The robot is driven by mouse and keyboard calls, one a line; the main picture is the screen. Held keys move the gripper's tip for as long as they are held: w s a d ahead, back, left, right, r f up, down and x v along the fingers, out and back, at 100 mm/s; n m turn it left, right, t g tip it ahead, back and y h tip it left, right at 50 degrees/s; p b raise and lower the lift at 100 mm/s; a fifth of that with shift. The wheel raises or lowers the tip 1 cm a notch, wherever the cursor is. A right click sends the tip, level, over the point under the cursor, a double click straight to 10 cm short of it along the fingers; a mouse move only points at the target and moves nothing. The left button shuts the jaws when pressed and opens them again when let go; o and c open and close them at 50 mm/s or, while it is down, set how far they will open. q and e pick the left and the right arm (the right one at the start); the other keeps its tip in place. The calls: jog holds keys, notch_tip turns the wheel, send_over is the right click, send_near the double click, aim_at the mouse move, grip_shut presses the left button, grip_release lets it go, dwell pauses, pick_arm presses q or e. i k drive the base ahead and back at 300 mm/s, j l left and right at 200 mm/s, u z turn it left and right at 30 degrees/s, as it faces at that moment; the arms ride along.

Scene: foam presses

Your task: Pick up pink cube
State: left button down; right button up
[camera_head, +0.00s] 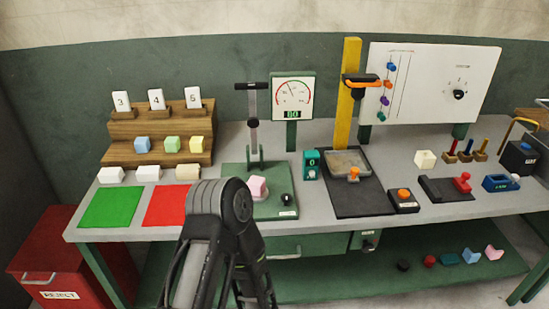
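The pink cube (258,187) rests on the green base (284,205) of a press with an upright lever, left of the middle of the bench. A dark bent arm of mine rises from the bottom of the view and stands just in front and to the left of the cube, covering part of the press base. No fingertips of either gripper can be made out, so neither gripper's place nor hold on anything shows.
A green mat (112,207) and a red mat (165,205) lie at the bench's left. A wooden stepped rack (122,129) with blue, green and yellow cubes stands behind. A black-based press (362,204) is to the right. A red reject bin (48,265) stands lower left.

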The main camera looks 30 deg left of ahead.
aim_at(256, 184)
jog(key=j+u, duration=0.15)
jog(key=u, duration=0.9)
jog(key=i+l, duration=0.05)
